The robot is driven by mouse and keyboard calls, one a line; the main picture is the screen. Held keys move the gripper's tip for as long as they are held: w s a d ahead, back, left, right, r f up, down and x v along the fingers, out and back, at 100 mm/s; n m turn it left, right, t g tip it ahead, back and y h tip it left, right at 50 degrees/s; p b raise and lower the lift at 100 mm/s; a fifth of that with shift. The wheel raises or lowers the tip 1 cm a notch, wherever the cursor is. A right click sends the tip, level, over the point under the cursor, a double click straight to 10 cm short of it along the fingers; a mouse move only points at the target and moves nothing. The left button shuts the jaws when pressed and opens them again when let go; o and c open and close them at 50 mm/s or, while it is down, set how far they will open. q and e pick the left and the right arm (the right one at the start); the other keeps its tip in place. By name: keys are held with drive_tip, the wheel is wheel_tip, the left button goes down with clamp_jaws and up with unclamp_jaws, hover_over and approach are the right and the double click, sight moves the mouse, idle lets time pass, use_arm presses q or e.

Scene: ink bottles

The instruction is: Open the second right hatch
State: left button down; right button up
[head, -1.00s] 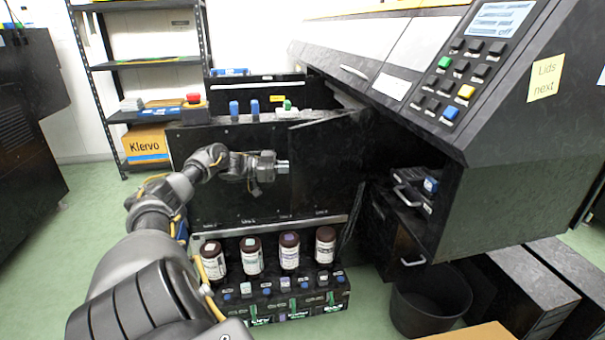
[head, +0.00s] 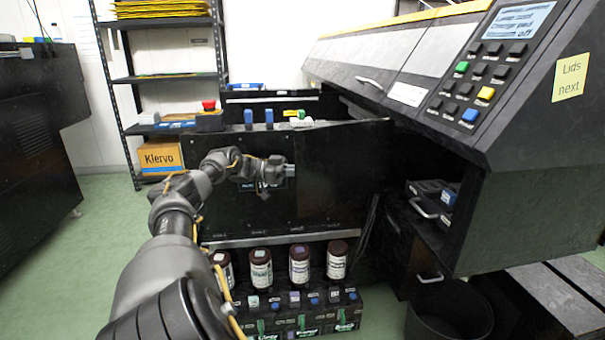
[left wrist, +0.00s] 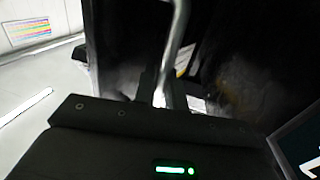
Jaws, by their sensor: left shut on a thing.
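My left gripper (head: 284,172) is at the front of the black cabinet under the printer, at a dark hatch panel (head: 345,172). In the left wrist view a shiny metal bar (left wrist: 178,45), which looks like a handle, runs down to the jaws, and the gripper is shut on it. The fingertips are mostly hidden behind my dark gripper body. The panel's top edge stands out from the frame, left of the printer's overhang. My right gripper is not in view.
Several brown ink bottles (head: 299,265) stand below the panel, above a black crate (head: 300,318) with small bottles. Green floor (head: 105,240) is clear at left.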

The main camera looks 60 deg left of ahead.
use_arm(q)
drive_tip(key=c, duration=1.6)
unclamp_jaws()
drive_tip(key=shift+o, duration=0.2)
drive_tip(key=shift+s, duration=0.1)
drive_tip(key=v, duration=1)
drive_tip(key=shift+s+a, duration=0.2)
drive_tip(key=shift+s, duration=0.05)
